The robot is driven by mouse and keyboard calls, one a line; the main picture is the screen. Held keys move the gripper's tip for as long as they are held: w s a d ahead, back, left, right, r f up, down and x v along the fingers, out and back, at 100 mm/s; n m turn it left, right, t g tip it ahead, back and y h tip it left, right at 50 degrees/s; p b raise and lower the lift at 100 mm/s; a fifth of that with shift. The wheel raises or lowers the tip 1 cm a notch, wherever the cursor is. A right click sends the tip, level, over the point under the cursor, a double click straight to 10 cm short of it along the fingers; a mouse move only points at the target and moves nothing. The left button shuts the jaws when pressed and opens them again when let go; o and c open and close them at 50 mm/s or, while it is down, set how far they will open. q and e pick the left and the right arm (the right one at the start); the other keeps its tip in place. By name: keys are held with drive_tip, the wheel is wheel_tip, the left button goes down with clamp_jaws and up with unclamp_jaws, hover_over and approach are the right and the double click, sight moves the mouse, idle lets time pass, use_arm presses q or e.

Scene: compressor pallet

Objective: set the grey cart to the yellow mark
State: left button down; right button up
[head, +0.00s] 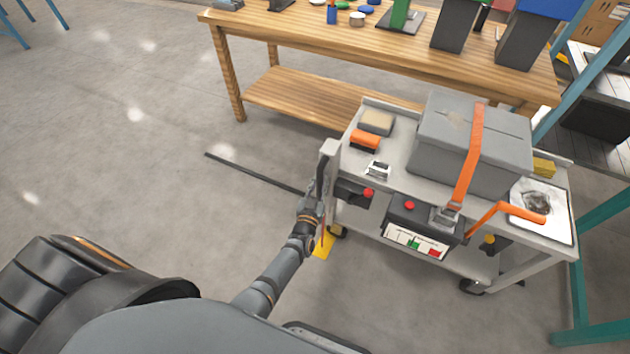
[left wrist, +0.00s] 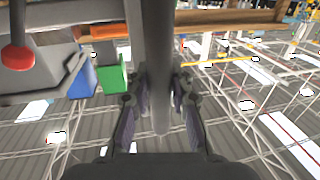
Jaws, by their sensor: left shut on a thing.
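The grey cart (head: 403,150) stands right of centre in the head view, carrying a grey box under an orange strap. Its upright grey handle (head: 331,160) is at its left end. My left gripper (head: 319,192) is at this handle; in the left wrist view its fingers (left wrist: 160,100) close around the grey bar (left wrist: 158,60). The yellow mark (head: 322,246) shows on the floor by the cart's near left wheel, partly hidden by my left arm. My right gripper is not in view.
A wooden workbench (head: 300,25) with several objects stands behind the cart. A thin dark strip (head: 250,173) lies on the floor to the left. A teal frame (head: 598,240) stands close at the cart's right. The floor at left is mostly clear.

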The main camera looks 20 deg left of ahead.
use_arm(q)
drive_tip(key=shift+s+d+f, duration=0.15)
drive_tip(key=shift+d+f, duration=0.05)
drive_tip(key=shift+d, duration=0.1)
drive_tip(key=c, duration=1.4)
unclamp_jaws()
drive_tip(key=shift+o, duration=1.2)
drive_tip(key=shift+r, duration=0.1)
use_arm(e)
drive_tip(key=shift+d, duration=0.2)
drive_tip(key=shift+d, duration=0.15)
use_arm(q)
drive_tip(key=s+d, duration=0.1)
drive_tip(key=s, duration=1)
drive_tip(key=shift+s+d, duration=0.2)
drive_tip(key=shift+s, duration=0.2)
